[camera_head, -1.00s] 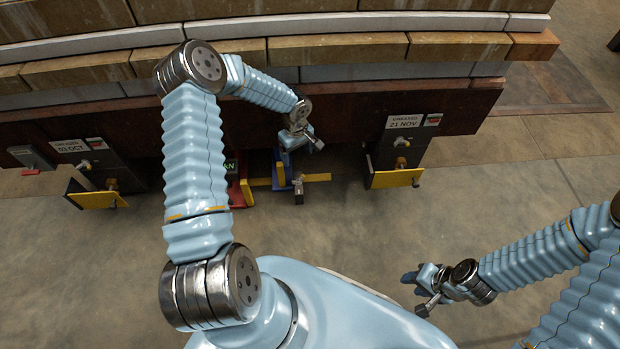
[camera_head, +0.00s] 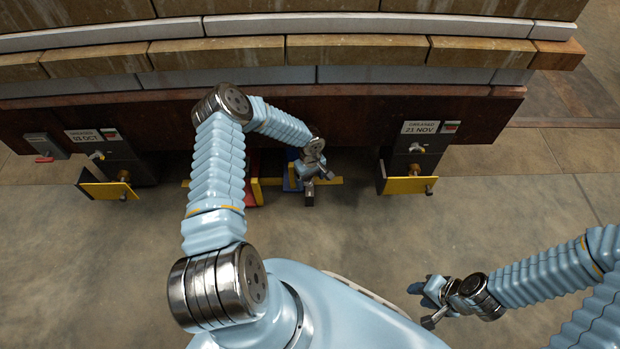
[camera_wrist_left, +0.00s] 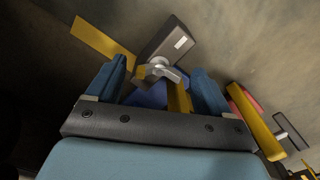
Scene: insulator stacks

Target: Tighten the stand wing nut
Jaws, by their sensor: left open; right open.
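My left gripper (camera_head: 312,170) is over a blue stand (camera_head: 291,182) with a yellow bar, below the dark red beam. In the left wrist view the open left gripper (camera_wrist_left: 157,85) has its two blue fingers on either side of a shiny metal wing nut (camera_wrist_left: 160,69). A gap shows between the nut and each finger; contact cannot be seen. A dark block with a white label (camera_wrist_left: 180,42) sits right behind the nut. In the head view the gripper hides the nut. My right gripper (camera_head: 430,292) is open and empty above the floor at lower right.
A red stand part with a yellow edge (camera_wrist_left: 256,122) is close to the right finger in the wrist view. Dark brackets with yellow plates stand left (camera_head: 110,190) and right (camera_head: 408,185) under the beam (camera_head: 350,118).

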